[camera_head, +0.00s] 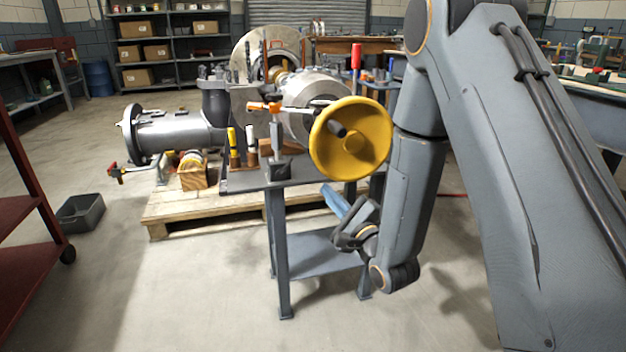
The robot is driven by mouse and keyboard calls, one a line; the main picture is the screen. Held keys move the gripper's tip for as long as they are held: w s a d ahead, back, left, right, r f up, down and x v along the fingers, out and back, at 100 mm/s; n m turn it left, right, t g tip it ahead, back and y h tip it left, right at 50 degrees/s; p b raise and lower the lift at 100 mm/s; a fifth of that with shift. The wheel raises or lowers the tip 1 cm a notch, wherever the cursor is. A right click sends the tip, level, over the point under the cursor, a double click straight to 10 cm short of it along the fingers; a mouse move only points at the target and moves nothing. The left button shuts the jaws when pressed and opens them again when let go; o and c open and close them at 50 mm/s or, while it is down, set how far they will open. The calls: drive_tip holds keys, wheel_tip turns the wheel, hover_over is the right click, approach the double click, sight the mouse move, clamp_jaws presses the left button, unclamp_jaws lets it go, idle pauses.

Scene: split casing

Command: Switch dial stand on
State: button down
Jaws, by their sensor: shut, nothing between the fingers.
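The dial stand (277,140) stands upright near the front left corner of a small grey work table (306,180). It has a dark block base (279,168), a grey post and an orange clamp (264,106) at the top. A switch on its base is too small to make out. My gripper (327,190) is below and to the right of the stand, beside the table. Its blue fingers point up and left, and they look shut and empty. The gripper does not touch the stand.
A large yellow handwheel (350,138) overhangs the table's right side, just above my gripper. A grey pump casing (178,132) sits behind on a wooden pallet (190,216). The floor in front is clear.

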sight(285, 168)
drive_tip(key=b+x, duration=0.2)
drive_tip(key=x, duration=0.7)
drive_tip(key=shift+w+f+b, duration=0.1)
drive_tip(key=shift+b, duration=0.25)
drive_tip(key=a, duration=0.1)
drive_tip(key=a+r, duration=0.1)
drive_tip(key=a+r+b, duration=0.1)
drive_tip(key=shift+s+a+r, duration=0.2)
drive_tip(key=shift+s+r, duration=0.05)
drive_tip(key=shift+s, duration=0.1)
drive_tip(key=shift+d, duration=0.1)
drive_tip(key=shift+r, duration=0.1)
drive_tip(key=shift+a+r+n+p, duration=0.1)
drive_tip(key=shift+a+n+p, duration=0.1)
drive_tip(key=shift+n+p, duration=0.25)
